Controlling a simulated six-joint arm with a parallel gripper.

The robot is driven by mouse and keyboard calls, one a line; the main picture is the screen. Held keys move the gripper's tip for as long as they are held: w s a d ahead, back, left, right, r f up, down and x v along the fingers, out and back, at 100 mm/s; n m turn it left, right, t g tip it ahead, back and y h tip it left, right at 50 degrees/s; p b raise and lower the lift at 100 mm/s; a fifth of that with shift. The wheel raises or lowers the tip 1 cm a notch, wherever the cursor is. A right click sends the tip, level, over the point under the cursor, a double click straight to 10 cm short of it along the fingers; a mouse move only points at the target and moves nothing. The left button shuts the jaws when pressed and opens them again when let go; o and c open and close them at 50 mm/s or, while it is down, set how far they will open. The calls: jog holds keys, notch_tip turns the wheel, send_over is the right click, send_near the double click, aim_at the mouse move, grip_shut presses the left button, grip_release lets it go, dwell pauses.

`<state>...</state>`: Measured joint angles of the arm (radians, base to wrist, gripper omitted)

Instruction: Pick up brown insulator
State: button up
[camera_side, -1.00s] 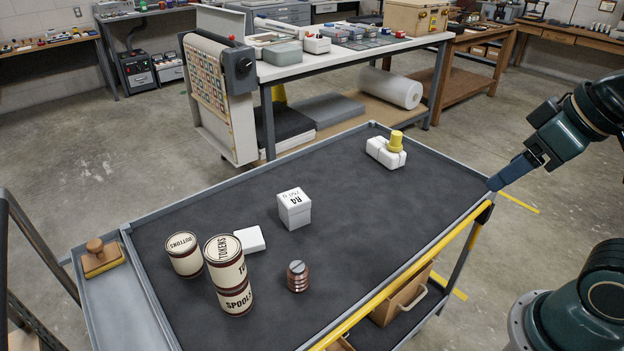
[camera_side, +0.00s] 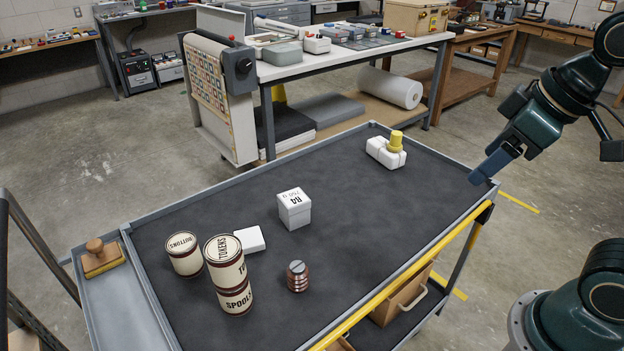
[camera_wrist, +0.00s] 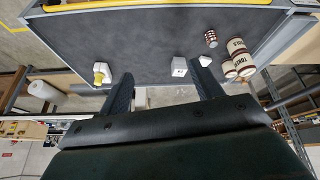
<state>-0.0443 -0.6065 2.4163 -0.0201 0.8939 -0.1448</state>
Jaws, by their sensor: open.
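The brown insulator (camera_side: 298,276) is a small ribbed cylinder standing upright on the dark cart top (camera_side: 340,205), near the yellow-railed edge. In the wrist view the insulator (camera_wrist: 211,38) shows beyond the right finger, beside the tins. My gripper (camera_side: 480,178) hangs at the cart's right corner, well apart from the insulator. In the wrist view my gripper (camera_wrist: 165,95) shows two dark fingers spread apart with nothing between them.
Left of the insulator stand a stacked tin pair (camera_side: 226,280) and a buttons tin (camera_side: 184,254). A white box (camera_side: 294,208) and a flat white block (camera_side: 250,240) lie behind. The right middle is clear.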

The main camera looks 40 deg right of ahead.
jog(key=w+a+n+g, duration=0.2)
jog(key=w+a+n, duration=0.25)
jog(key=w, duration=0.35)
jog(key=n+g+y, duration=0.1)
jog(key=n+g, duration=0.2)
jog(key=n, duration=1)
send_near(298, 265)
jog(key=r, duration=0.1)
jog(key=shift+w+d+r, duration=0.1)
jog(key=shift+w, duration=0.05)
jog(key=shift+a+f, duration=0.25)
jog(key=shift+f, duration=1.9)
jog(key=shift+a+f, duration=0.2)
jog(key=shift+f, duration=1.9)
jog(key=shift+s+a+f, duration=0.1)
jog(key=shift+a+f, duration=0.15)
jog(key=shift+f, duration=1.05)
jog(key=shift+s+a+f, duration=0.1)
jog(key=shift+a+f, duration=0.1)
jog(key=shift+f, duration=1.1)
